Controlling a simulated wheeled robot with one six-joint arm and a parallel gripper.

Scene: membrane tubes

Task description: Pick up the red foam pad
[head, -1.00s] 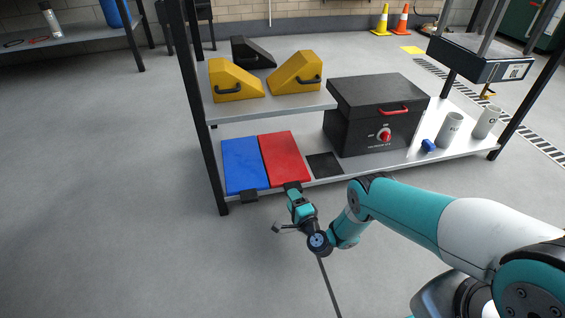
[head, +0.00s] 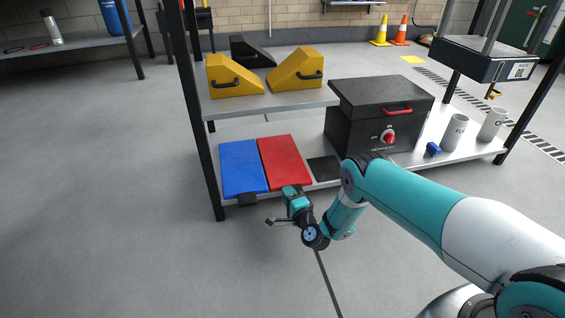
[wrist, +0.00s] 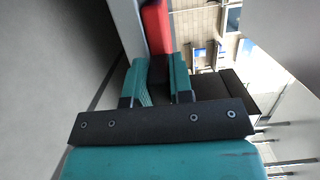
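The red foam pad (head: 283,160) lies flat on the lower shelf, beside the blue pad. In the wrist view the red pad (wrist: 155,28) shows ahead of the fingers, with a black tab (wrist: 158,75) on its near edge. My gripper (head: 290,190) is at that front edge of the pad. In the wrist view my gripper's two teal fingers (wrist: 159,78) sit on either side of the black tab, very close to it. I cannot tell whether they press on it. In the head view the tab is hidden by the gripper.
The blue pad (head: 242,166) lies directly left, with its own black tab (head: 247,199). A small black mat (head: 323,168) and a black box (head: 378,115) are to the right. The upper shelf (head: 270,104) with yellow wedges (head: 234,77) hangs above. The floor in front is clear.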

